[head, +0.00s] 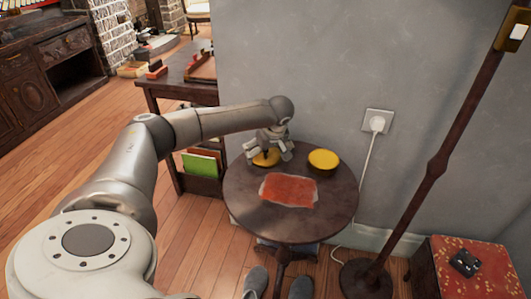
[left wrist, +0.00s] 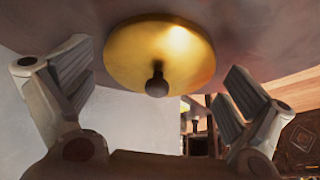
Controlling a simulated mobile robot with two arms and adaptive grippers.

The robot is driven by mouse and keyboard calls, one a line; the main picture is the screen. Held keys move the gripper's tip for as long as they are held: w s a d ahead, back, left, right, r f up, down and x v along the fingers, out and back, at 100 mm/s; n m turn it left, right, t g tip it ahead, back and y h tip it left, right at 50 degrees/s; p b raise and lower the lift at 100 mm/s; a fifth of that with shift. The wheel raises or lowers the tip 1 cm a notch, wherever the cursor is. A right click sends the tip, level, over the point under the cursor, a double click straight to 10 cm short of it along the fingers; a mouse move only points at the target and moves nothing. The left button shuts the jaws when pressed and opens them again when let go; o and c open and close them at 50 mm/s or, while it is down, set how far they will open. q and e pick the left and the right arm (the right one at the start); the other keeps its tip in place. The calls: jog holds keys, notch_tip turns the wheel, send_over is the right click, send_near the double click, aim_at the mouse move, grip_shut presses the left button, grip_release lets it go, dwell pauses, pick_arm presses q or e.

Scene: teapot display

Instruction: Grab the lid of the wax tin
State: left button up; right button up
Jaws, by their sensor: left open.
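The wax tin's lid (head: 265,160) is a round yellow disc lying at the back left of the small round table (head: 250,200). In the left wrist view the lid (left wrist: 150,50) shows a golden face with a dark round knob (left wrist: 157,82) at its middle. My left gripper (head: 268,153) is over the lid, partly hiding it in the head view. Its fingers are spread wide on either side of the knob, with nothing between them touching. The yellow wax tin (head: 323,160) stands to the right of the lid, apart from it. My right gripper is in neither view.
A red-orange cloth or paper (head: 288,190) lies mid-table. A wall socket (head: 377,122) with a white cord is behind, and a dark lamp pole (head: 438,165) stands at right. A dark wooden desk (head: 180,85) is at the back left. The table's front is clear.

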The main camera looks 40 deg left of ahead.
pick_arm(q)
jog(key=c, duration=0.9)
jog(key=shift+s, duration=0.1)
jog(key=shift+c, duration=0.3)
jog(key=shift+s, duration=0.1)
jog(key=shift+c, duration=0.4)
